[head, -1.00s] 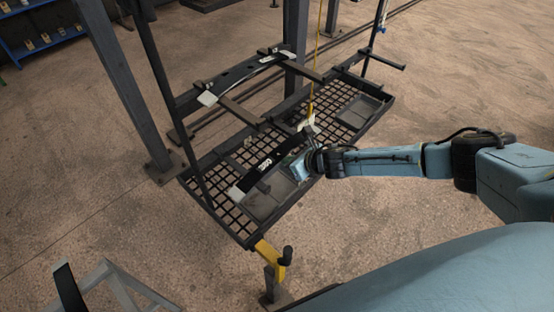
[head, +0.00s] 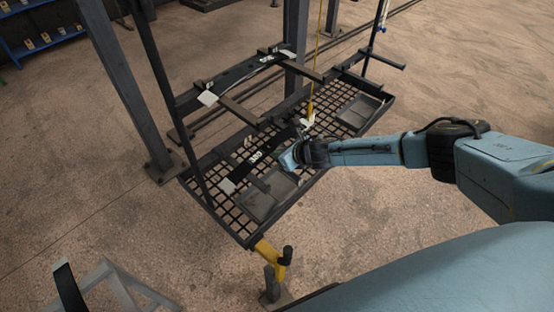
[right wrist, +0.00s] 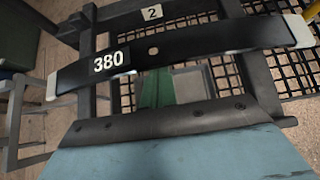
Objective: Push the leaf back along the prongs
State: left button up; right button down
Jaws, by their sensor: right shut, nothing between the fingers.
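The leaf (head: 262,155) is a long, slightly curved black bar with pale ends and a white 380 label. It lies across the lower prongs, above the grid shelf. In the right wrist view the leaf (right wrist: 190,48) spans the picture, crossing two dark prongs, the left one (right wrist: 88,55) and the right one (right wrist: 262,88). My right gripper (head: 289,158) is shut and empty, at the near side of the leaf around its middle. I cannot tell whether it touches the leaf. My left gripper is not in view.
Another leaf (head: 240,74) lies on the upper prongs (head: 240,111) behind. The grid shelf (head: 196,178) holds dark trays (head: 358,109). A yellow bracket (head: 270,255) sticks out at the front corner. Grey posts (head: 128,90) stand at the left. The floor at right is clear.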

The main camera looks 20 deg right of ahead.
aim_at(267, 143)
jog(key=shift+w+a+r, duration=0.1)
jog(key=shift+w+a, duration=0.25)
jog(key=shift+w, duration=0.45)
jog(key=shift+w+a+r, duration=0.1)
jog(key=shift+w+a, duration=0.2)
jog(key=shift+w, duration=0.45)
jog(key=shift+w+a+b, duration=0.25)
jog(key=shift+w+b, duration=0.05)
jog(key=shift+w, duration=0.25)
jog(key=shift+w+a+b, duration=0.2)
jog(key=shift+w+b, duration=0.1)
jog(key=shift+w, duration=0.2)
jog(key=shift+s+d+p, duration=0.35)
jog(key=shift+s+p, duration=0.15)
jog(key=shift+s, duration=0.3)
jog(key=shift+s+d+p, duration=0.3)
jog(key=shift+s+p, duration=0.15)
jog(key=shift+s, duration=0.3)
jog(key=s, duration=0.1)
jog(key=s+d+p, duration=0.1)
jog(key=shift+s+f, duration=0.15)
jog(key=shift+s, duration=0.2)
